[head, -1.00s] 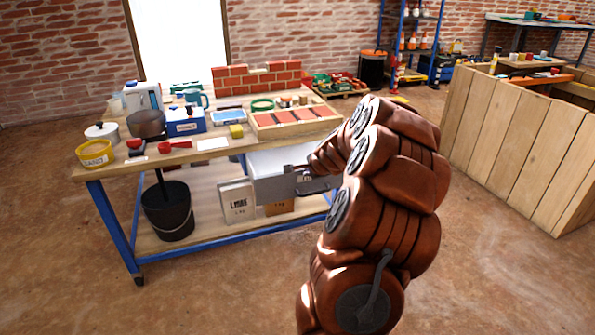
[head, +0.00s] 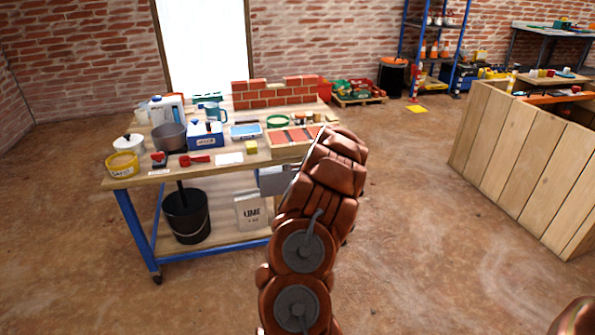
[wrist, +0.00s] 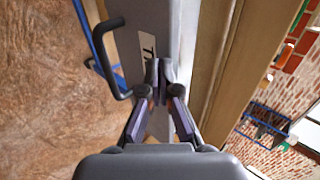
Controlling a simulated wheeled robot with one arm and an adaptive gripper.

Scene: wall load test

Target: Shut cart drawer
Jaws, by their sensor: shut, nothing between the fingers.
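The cart (head: 137,184) is a wooden-topped bench with blue legs and castors. Its grey drawer front (head: 274,181) shows under the tabletop, largely hidden behind my arm in the head view. In the wrist view the grey drawer front (wrist: 148,18) carries a pale label and a black bar handle (wrist: 109,62). My gripper (wrist: 159,76) is shut and empty, its tips at the drawer front beside the handle. I cannot tell whether they touch it. How far the drawer stands out is unclear.
A black bucket (head: 186,216) and a lime bag (head: 251,211) stand on the lower shelf. A wooden-sided bench (head: 518,160) stands at the right, with open floor between.

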